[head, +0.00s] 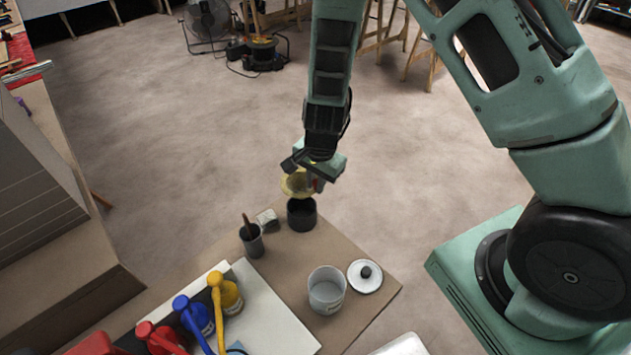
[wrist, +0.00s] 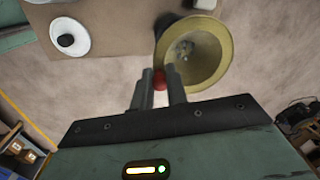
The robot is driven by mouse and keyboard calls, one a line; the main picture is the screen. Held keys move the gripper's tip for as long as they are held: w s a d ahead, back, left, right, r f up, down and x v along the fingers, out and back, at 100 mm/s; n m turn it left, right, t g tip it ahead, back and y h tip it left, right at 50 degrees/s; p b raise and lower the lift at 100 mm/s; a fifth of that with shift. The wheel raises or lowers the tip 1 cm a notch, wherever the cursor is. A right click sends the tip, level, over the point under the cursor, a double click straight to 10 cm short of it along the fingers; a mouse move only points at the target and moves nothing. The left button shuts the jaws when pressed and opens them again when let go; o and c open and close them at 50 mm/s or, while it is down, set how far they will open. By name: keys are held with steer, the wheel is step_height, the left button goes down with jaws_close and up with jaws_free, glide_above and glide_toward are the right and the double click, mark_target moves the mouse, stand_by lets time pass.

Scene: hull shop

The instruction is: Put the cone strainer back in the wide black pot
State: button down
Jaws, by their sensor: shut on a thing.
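The cone strainer (head: 294,185) is yellowish and is held just above the wide black pot (head: 302,218) in the head view. In the wrist view the strainer (wrist: 196,52) shows its round open mouth, with a red part (wrist: 160,79) between the fingers. My gripper (head: 317,184) is shut on the strainer at that red part; it also shows in the wrist view (wrist: 160,82). The pot stands near the table's far corner. In the wrist view only a dark bit of the pot (wrist: 166,22) shows behind the strainer, so I cannot tell how well they line up.
A dark cup with a brush (head: 252,241) and a small pale block (head: 266,219) stand left of the pot. A white pot (head: 326,291) and a white lid with a black knob (head: 365,276) are nearer. Red, blue and yellow pump bottles (head: 229,297) stand at front left.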

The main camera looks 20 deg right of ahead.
mark_target(314, 213)
steer(key=shift+w+f, duration=0.15)
steer(key=shift+f, duration=0.05)
steer(key=shift+f+b, duration=4.15)
steer(key=shift+f, duration=0.5)
steer(key=c, duration=0.8)
jaws_free()
steer(key=shift+c, duration=0.2)
steer(key=shift+r, duration=0.1)
steer(key=shift+r+p, duration=3.45)
steer(key=shift+r, duration=0.05)
